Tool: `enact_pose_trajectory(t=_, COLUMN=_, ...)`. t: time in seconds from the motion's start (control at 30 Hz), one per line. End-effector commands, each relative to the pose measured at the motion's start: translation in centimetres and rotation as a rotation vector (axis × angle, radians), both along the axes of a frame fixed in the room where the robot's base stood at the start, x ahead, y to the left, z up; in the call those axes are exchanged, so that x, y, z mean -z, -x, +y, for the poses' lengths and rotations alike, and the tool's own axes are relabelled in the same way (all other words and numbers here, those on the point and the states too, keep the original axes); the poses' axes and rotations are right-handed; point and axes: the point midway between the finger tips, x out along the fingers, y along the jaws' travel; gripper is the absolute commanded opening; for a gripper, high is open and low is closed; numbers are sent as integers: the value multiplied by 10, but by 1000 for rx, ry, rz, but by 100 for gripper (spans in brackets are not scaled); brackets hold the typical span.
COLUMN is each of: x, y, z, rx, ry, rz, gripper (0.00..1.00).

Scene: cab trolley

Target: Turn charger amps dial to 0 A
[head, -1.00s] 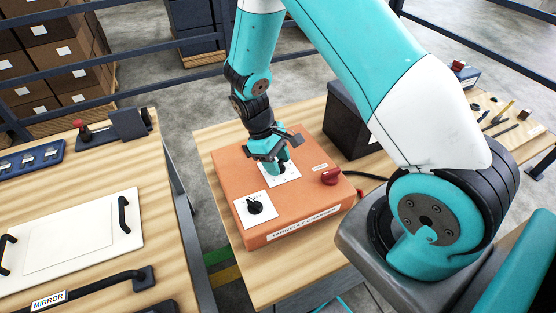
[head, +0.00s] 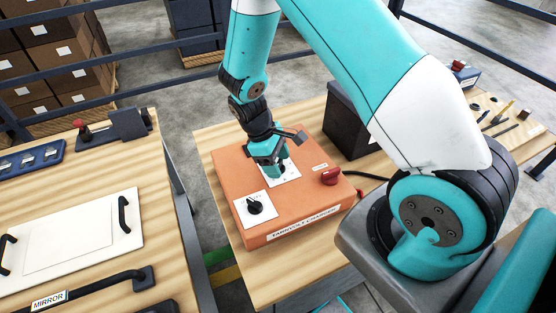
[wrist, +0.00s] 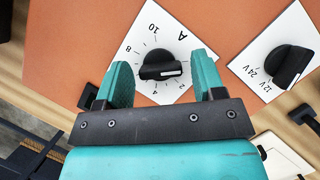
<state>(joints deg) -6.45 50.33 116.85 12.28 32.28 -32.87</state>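The orange charger box (head: 305,215) sits on a wooden bench. Its amps dial (wrist: 155,66) is a black knob on a white numbered plate (wrist: 150,42), with a white mark on the knob's right end in the wrist view. My gripper (head: 272,174) is over this plate and hides the knob in the head view. In the wrist view my gripper (wrist: 163,62) is open, with one teal finger on each side of the knob and a visible gap to each. The right finger covers part of the scale.
A second dial (wrist: 288,65) marked 12V and 24V is beside the amps dial. A red knob (head: 330,176) stands on the box's right side. A dark box (head: 348,125) is behind. The left bench (head: 165,230) holds a white panel (head: 80,235).

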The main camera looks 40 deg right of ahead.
Motion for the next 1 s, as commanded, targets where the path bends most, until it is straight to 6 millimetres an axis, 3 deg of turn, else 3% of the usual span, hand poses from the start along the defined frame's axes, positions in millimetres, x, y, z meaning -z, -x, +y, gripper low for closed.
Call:
enact_pose_trajectory(t=0.3, x=-1, y=0, z=0, rx=2, ry=1, rz=0, gripper=70)
enact_pose_trajectory(t=0.47, x=-13, y=-6, z=3, rx=1, ry=0, rz=-5, gripper=70)
enact_pose_trajectory(t=1.0, x=-131, y=-46, z=31, rx=1, ry=-1, rz=-6, gripper=70)
